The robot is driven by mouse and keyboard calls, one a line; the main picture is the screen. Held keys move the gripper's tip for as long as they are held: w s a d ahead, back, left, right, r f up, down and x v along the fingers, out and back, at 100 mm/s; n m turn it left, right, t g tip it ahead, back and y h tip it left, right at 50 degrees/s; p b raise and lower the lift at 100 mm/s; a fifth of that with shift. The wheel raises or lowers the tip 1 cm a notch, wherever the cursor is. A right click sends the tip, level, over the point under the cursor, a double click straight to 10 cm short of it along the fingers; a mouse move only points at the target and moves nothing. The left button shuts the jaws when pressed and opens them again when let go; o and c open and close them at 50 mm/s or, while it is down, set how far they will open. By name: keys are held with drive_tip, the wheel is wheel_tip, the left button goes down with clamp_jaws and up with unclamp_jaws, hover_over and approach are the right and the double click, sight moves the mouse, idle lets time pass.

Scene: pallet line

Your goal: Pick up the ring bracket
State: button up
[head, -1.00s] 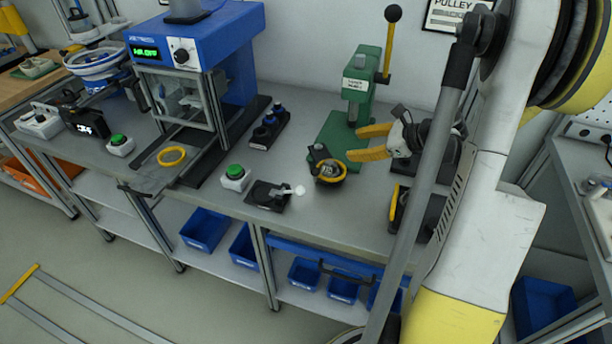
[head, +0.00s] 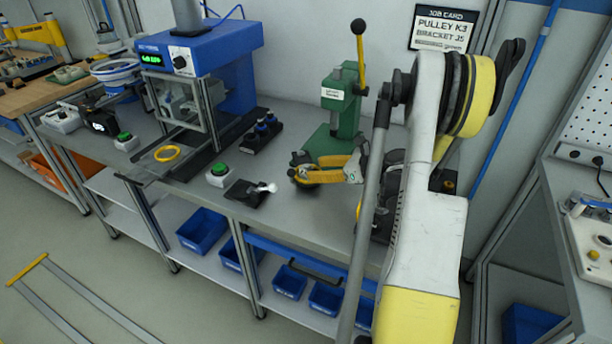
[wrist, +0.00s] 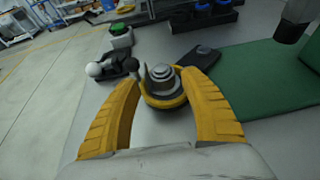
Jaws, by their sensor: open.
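A yellow ring (wrist: 160,104), which appears to be the ring bracket, surrounds a grey stepped round part on the bench in the wrist view. A dark upright piece stands at its left side. My gripper (wrist: 160,82) is open, with one yellow finger on each side of the ring. Whether the fingers touch it cannot be told. In the head view my gripper (head: 306,171) is low over the bench and its fingers hide most of this part. A second yellow ring (head: 167,153) lies flat in front of the blue press.
A green lever press (head: 340,115) stands close behind my gripper, its green base beside the right finger in the wrist view. A black block with a white knob (head: 250,191) and a green button box (head: 220,175) stand to the left. The blue press (head: 205,60) is farther left.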

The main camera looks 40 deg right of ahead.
sight(309, 169)
drive_tip(key=b+x, duration=0.1)
drive_tip(key=x, duration=0.3)
drive_tip(key=shift+r, duration=0.1)
drive_tip(key=shift+s, duration=0.1)
drive_tip(key=c, duration=1.1)
drive_tip(key=shift+c, duration=0.2)
